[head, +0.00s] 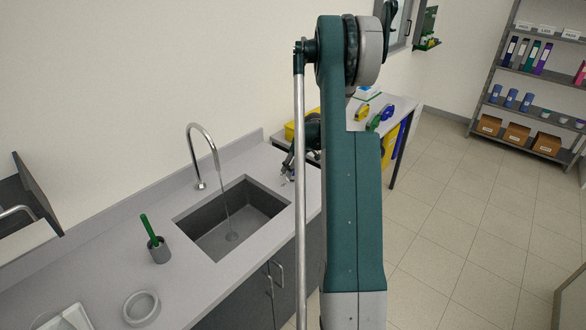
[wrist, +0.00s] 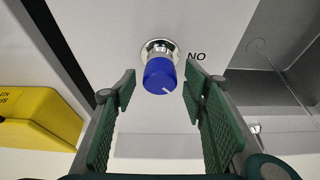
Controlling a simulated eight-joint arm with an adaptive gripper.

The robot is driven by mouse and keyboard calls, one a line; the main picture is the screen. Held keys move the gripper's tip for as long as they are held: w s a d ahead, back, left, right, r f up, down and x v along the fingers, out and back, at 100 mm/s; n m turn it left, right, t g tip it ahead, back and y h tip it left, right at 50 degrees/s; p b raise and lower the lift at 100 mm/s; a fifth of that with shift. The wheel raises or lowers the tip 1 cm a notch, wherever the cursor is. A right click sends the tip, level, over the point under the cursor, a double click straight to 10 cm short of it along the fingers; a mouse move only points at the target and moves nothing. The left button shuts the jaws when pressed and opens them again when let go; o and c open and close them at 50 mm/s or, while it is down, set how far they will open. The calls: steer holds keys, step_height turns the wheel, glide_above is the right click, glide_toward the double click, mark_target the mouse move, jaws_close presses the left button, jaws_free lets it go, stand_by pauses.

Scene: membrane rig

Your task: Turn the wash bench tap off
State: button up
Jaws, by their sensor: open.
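In the head view the curved metal tap (head: 203,152) stands behind the sink (head: 203,247), and a thin stream of water runs from its spout to the drain. In the wrist view a blue knob (wrist: 159,76) with a white pointer line sits on a round metal base on the bench. In the head view my gripper (head: 289,168) is at the sink's right end, partly hidden by my arm.
A yellow box (wrist: 35,118) lies left of the knob in the wrist view. A grey cup with a green-handled brush (head: 158,249) and a grey round dish (head: 141,308) stand left of the sink. A side table (head: 402,105) with small items stands beyond my arm.

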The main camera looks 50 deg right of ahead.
steer(key=c, duration=0.9)
steer(key=shift+m+b, duration=0.5)
steer(key=m+b, duration=0.1)
steer(key=m+h+b, duration=0.1)
steer(key=shift+a+f+m, duration=0.1)
steer(key=shift+a+m, duration=0.05)
steer(key=shift+m, duration=0.15)
steer(key=m+h+b, duration=0.1)
steer(key=m, duration=0.1)
steer(key=m+g+h+b, duration=0.1)
steer(key=m, duration=0.2)
steer(key=shift+w+a+b, duration=0.1)
steer(key=shift+b, duration=0.25)
steer(key=shift+m, duration=0.3)
steer(key=o, duration=0.9)
